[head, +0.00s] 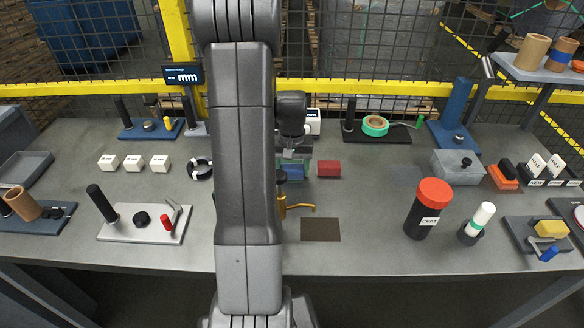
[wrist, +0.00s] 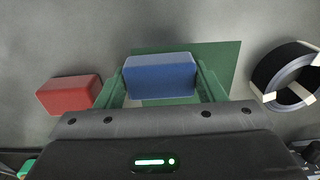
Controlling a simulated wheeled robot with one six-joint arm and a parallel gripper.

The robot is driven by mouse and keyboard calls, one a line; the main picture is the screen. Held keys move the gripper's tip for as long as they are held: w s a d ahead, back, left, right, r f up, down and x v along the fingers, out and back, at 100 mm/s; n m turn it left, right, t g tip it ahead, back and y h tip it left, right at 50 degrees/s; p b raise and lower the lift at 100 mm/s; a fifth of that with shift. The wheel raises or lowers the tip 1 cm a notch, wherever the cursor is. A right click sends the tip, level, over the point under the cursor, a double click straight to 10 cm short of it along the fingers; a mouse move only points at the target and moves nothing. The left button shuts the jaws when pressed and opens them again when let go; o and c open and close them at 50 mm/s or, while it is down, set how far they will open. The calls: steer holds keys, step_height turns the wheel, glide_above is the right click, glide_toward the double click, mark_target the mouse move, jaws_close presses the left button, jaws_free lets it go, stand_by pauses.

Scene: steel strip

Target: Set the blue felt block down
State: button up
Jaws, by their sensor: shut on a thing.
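The blue felt block (wrist: 160,76) sits between the two green fingers of my gripper (wrist: 161,84) in the wrist view, which are shut on its sides. In the head view the blue block (head: 291,171) shows only partly, beneath my gripper (head: 292,162). Below and behind the block lies a flat green patch (wrist: 222,66). The block overlaps this patch in the wrist view; I cannot tell whether it touches it. A red block (wrist: 69,95) lies apart, left of the gripper in the wrist view, and right of it in the head view (head: 329,168).
A black ring with pale bands (wrist: 287,77) lies near the green patch. A brass hook-like piece (head: 294,208) and a dark brown square (head: 320,229) are in front of the gripper. My arm hides part of the table. Bare table (head: 370,200) lies to the right.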

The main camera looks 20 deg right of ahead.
steer(key=shift+f, duration=0.15)
steer(key=o, duration=1)
